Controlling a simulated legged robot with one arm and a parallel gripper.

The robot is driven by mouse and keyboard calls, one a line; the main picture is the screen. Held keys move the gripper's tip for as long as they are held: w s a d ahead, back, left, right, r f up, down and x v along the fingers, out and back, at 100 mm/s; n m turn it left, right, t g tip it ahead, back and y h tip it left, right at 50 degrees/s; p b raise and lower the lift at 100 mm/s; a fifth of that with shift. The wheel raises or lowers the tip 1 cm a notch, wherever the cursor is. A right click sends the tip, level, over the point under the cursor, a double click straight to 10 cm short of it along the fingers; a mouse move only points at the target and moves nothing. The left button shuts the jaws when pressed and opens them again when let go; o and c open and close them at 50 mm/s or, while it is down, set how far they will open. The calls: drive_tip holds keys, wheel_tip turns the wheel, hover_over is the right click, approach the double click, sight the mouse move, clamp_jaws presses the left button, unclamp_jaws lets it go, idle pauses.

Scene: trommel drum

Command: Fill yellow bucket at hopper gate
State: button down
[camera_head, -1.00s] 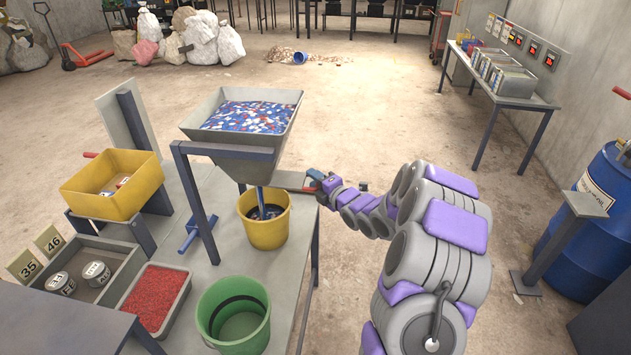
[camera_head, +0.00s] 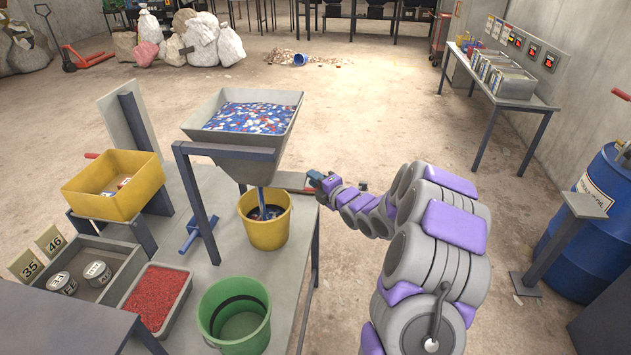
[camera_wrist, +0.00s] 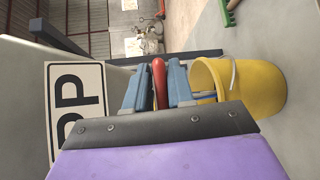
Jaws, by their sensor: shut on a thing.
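The grey hopper (camera_head: 277,133) is loaded with blue, white and red flakes. A narrow bluish stream (camera_head: 261,196) drops from its outlet into the yellow bucket (camera_head: 266,234). The bucket stands upright on the table below the outlet, with dark mixed flakes inside; their exact level is hard to tell. My gripper (camera_head: 313,182) is at the hopper's right, beside the gate's grey plate (camera_head: 290,180). In the wrist view my gripper (camera_wrist: 158,88) is shut on the red gate handle (camera_wrist: 159,76). The yellow bucket (camera_wrist: 262,88) is apart from the fingers there.
A green bucket (camera_head: 213,325) stands at the table's front, beside a tray of red granules (camera_head: 157,298). A yellow bin (camera_head: 110,204) and a grey tray with tins (camera_head: 125,258) are at left. A blue drum (camera_head: 580,225) stands right. Open floor lies beyond the table.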

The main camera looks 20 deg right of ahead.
sight(301, 177)
drive_tip(key=shift+a+f, duration=0.15)
drive_tip(key=shift+f, duration=0.3)
drive_tip(key=w+a+b, duration=0.1)
drive_tip(key=a, duration=0.1)
drive_tip(key=w+a+b, duration=0.1)
drive_tip(key=shift+w+a, duration=0.1)
drive_tip(key=shift+a, duration=0.25)
drive_tip(key=c, duration=1.3)
unclamp_jaws()
drive_tip(key=shift+o, duration=0.7)
drive_tip(key=shift+w, duration=0.2)
drive_tip(key=shift+r, duration=0.1)
drive_tip(key=shift+d+r, duration=0.1)
